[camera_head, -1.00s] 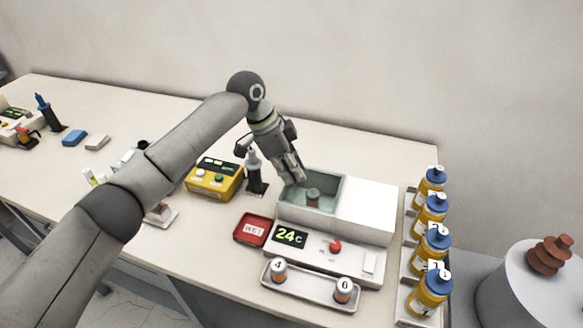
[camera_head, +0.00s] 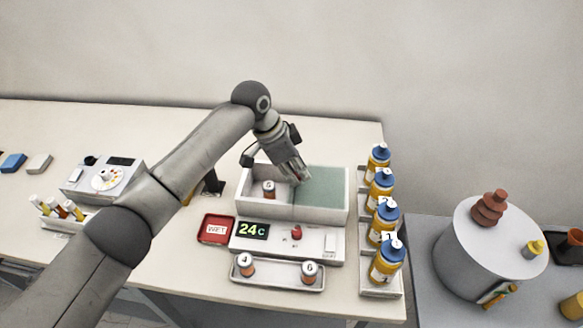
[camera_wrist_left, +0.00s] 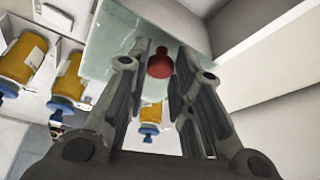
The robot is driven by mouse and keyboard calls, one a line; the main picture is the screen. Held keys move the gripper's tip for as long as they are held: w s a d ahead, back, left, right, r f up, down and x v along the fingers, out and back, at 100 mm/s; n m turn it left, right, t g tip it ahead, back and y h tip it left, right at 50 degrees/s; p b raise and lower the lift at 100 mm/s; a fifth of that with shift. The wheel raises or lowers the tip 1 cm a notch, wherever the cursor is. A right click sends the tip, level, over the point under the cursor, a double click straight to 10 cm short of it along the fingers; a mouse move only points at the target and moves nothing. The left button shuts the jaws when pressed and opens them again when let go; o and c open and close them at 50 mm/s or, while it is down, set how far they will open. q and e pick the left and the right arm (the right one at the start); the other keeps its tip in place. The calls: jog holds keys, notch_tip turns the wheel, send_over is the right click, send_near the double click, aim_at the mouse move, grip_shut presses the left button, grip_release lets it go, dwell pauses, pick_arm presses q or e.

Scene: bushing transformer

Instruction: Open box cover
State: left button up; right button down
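The white box (camera_head: 342,206) stands on the white table, behind the control panel. Its left part is open from above and holds a numbered brown jar (camera_head: 268,189). A greenish see-through cover (camera_head: 322,186) lies over its right part; the pane also shows in the left wrist view (camera_wrist_left: 112,38). My left gripper (camera_head: 303,178) is above the box, at the cover's left side. My right gripper is not in view.
A tray (camera_head: 278,283) with two numbered jars lies in front of the control panel (camera_head: 270,243). A red WET dish (camera_head: 215,229) is left of it. A rack of yellow blue-capped bottles (camera_head: 384,258) stands close on the right. A round grey stand (camera_head: 465,260) is farther right.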

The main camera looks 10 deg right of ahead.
pick_arm(q)
jog(key=o, duration=0.5)
jog(key=shift+c, duration=0.2)
jog(key=shift+r, duration=0.1)
jog(key=v, duration=1.1)
jog(key=shift+a+r, duration=0.15)
jog(key=shift+r, duration=0.25)
